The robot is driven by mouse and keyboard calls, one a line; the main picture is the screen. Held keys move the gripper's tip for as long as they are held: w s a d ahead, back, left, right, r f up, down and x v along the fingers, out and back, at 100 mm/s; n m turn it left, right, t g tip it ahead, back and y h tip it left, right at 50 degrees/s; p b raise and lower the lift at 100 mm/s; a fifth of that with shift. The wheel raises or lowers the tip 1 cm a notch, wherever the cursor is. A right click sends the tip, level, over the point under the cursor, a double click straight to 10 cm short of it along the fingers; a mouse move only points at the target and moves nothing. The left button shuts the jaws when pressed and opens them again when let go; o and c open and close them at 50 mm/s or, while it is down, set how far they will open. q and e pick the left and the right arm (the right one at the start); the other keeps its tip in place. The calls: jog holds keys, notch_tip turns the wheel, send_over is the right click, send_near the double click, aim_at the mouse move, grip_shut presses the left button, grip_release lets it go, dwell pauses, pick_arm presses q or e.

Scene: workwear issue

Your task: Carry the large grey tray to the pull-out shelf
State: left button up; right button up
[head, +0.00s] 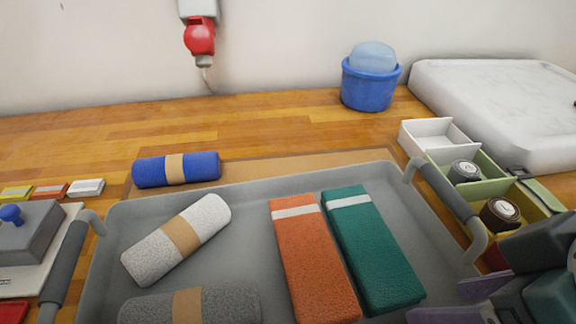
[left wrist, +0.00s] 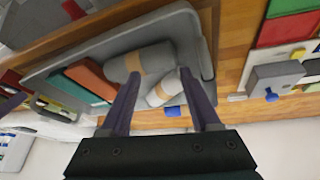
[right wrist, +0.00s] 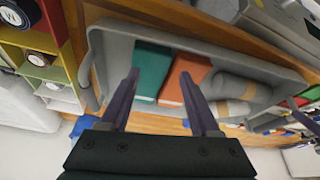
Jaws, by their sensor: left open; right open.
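The large grey tray (head: 248,200) sits on the wooden worktop. It has a dark grey bar handle at its left (head: 62,268) and another at its right (head: 446,192). In it lie two grey rolls (head: 178,240), an orange folded towel (head: 305,260) and a green folded towel (head: 370,250). My right gripper (right wrist: 158,72) is open and empty, near the tray's right front; part of it shows at the lower right of the head view. My left gripper (left wrist: 159,73) is open and empty, with the tray beyond its fingers. I cannot make out the pull-out shelf.
A blue roll (head: 178,168) lies just behind the tray. Divided boxes (head: 440,135) stand close along its right side. A grey block with a blue knob (head: 30,240) is close on the left. A blue bucket (head: 368,85) stands further back; the back left worktop is clear.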

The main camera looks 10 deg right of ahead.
pick_arm(q)
jog(key=w+a+r+b, duration=0.1)
jog(key=w+a, duration=0.1)
jog(key=w, duration=0.4)
pick_arm(e)
jog(key=w+d+r, duration=0.1)
jog(key=w+d, duration=0.1)
jog(key=w, duration=0.4)
pick_arm(q)
jog(key=n+b, duration=0.1)
jog(key=n, duration=0.3)
send_near(66, 239)
jog(key=f, duration=0.1)
pick_arm(e)
jog(key=m+h, duration=0.2)
jog(key=h, duration=0.1)
send_near(457, 196)
jog(key=f, duration=0.1)
pick_arm(q)
jog(key=shift+w+d+f, duration=0.1)
jog(key=shift+w+d, duration=0.1)
pick_arm(e)
jog(key=shift+d+f, duration=0.1)
jog(key=shift+d, duration=0.15)
pick_arm(q)
jog(key=shift+f, duration=0.1)
pick_arm(e)
jog(key=shift+f, duration=0.1)
